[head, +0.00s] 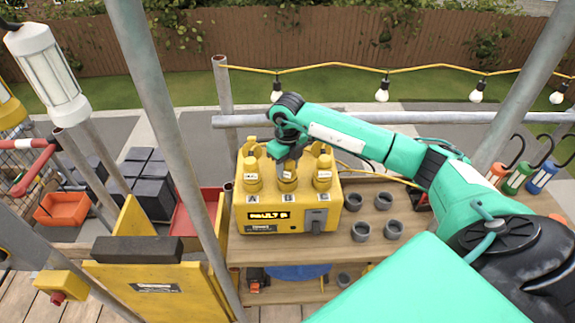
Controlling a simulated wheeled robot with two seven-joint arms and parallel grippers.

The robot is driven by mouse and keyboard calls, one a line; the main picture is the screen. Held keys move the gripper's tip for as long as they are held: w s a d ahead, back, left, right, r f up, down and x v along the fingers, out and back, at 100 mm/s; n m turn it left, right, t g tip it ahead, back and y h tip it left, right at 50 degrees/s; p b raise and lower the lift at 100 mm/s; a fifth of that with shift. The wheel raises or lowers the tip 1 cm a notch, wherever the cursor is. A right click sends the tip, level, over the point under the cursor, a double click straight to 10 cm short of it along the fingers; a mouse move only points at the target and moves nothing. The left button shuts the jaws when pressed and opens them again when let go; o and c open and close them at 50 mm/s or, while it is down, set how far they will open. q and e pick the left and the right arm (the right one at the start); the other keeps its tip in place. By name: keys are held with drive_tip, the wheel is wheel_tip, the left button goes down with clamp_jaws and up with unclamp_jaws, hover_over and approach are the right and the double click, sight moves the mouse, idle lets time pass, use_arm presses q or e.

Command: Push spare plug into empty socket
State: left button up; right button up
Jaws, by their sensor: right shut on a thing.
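The yellow power box (240,222) stands on the wooden bench. Its front display reads what looks like "FAULT B". Yellow plugs stand along its top: one at the left (252,180) above the label A, one at the right (322,179), and a middle plug (287,184) between them. My right gripper (288,168) points down over the middle and is shut on this middle plug, which looks upright. The gripper hides the plug's upper part. I cannot tell how deep the plug sits, and no empty socket is clearly visible. My left gripper is out of view.
Grey rings (361,231) lie on the bench right of the box. A grey scaffold pole (178,130) rises close on the left. A horizontal rail (400,118) and a string of bulbs (382,92) run behind my right arm. A red tray (185,222) lies left of the box.

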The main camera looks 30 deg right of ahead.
drive_tip(key=shift+f, duration=0.2)
drive_tip(key=o, duration=0.8)
drive_tip(key=shift+r+p, duration=2.5)
drive_tip(key=shift+r, duration=3.05)
